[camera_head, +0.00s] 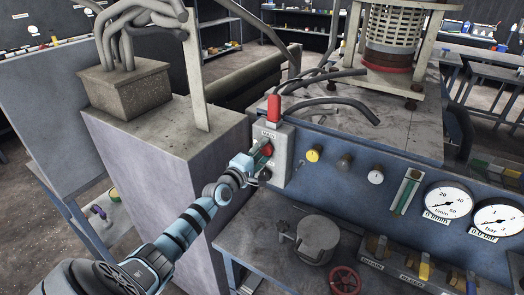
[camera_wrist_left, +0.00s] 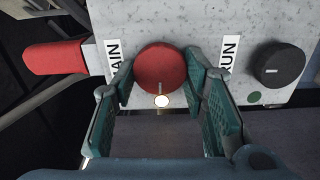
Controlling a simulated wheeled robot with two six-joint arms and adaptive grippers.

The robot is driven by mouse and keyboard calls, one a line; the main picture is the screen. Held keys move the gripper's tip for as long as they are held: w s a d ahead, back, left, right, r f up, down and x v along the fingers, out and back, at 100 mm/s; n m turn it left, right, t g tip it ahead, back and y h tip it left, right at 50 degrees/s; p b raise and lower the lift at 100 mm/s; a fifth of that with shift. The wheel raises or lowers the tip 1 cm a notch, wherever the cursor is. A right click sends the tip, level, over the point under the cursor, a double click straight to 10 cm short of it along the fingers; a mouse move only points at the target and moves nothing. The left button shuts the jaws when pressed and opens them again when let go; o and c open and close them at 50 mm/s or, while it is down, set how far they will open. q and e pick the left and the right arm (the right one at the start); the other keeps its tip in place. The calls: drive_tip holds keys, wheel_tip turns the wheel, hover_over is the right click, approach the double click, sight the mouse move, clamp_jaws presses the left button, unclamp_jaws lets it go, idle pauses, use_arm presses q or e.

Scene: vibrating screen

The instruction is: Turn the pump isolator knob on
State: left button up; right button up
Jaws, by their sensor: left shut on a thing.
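A red round knob (camera_head: 268,149) sits on the grey box (camera_head: 283,163) at the left end of the blue panel. My left gripper (camera_head: 260,155) reaches it from the front left. In the left wrist view, the two green-padded fingers of the gripper (camera_wrist_left: 161,86) stand on either side of the red knob (camera_wrist_left: 161,66) and are shut on it. The knob's pale mark points toward the bottom of that view. My right gripper is not in view.
A red handle (camera_head: 274,107) rises from the box top, just above the red knob. Small knobs, gauges (camera_head: 448,200) and a red handwheel (camera_head: 344,280) lie to the right. A grey cabinet (camera_head: 165,165) stands left.

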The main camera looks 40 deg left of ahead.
use_arm(q)
drive_tip(key=shift+n, duration=0.3)
drive_tip(key=o, duration=1.2)
drive_tip(key=shift+c, duration=0.2)
